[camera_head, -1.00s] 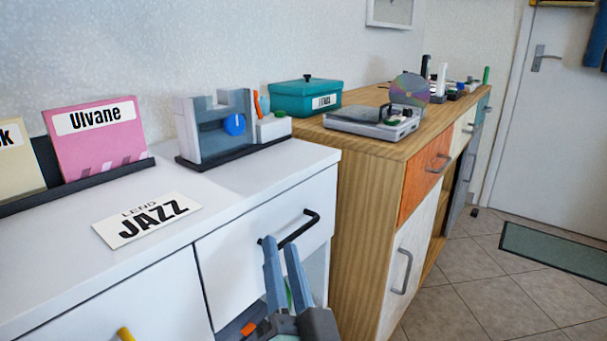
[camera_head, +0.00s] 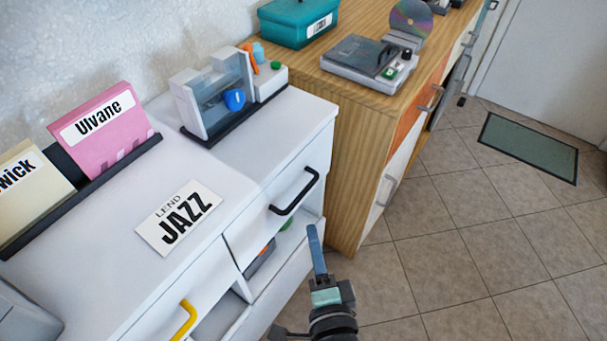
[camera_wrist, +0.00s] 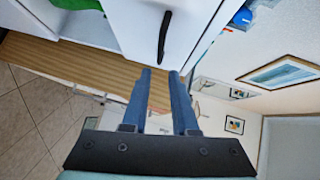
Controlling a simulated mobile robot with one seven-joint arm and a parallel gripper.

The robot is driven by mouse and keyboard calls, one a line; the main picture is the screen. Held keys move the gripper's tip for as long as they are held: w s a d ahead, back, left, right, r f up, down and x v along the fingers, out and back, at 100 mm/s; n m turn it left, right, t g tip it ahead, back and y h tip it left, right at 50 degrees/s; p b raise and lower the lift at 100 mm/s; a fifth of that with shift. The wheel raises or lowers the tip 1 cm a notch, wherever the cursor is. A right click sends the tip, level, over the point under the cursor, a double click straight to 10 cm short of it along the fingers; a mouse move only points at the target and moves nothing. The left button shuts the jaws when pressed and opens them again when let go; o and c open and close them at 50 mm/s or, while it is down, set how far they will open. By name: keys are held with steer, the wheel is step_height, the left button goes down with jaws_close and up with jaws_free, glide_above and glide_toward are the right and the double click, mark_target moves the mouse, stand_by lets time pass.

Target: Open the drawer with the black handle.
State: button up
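The black handle (camera_head: 295,193) is on a white drawer front (camera_head: 253,232) at the right end of the white cabinet. The drawer looks closed, flush with the cabinet. My gripper (camera_head: 316,248) is in front of and below the handle in the head view, apart from it; only one finger shows clearly there. In the wrist view, the two blue-grey fingers (camera_wrist: 163,75) stand apart with an empty gap between them. The black handle (camera_wrist: 164,38) lies just beyond the fingertips, roughly in line with the gap.
A yellow handle (camera_head: 185,320) is on the neighbouring drawer to the left. Open shelf space lies below the black-handled drawer. A wooden cabinet (camera_head: 345,170) stands close to the right.

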mark_target(303, 191)
steer(key=x, duration=1.2)
steer(key=shift+w+a, duration=0.15)
steer(key=shift+w, duration=0.2)
jaws_close()
stand_by(0.9)
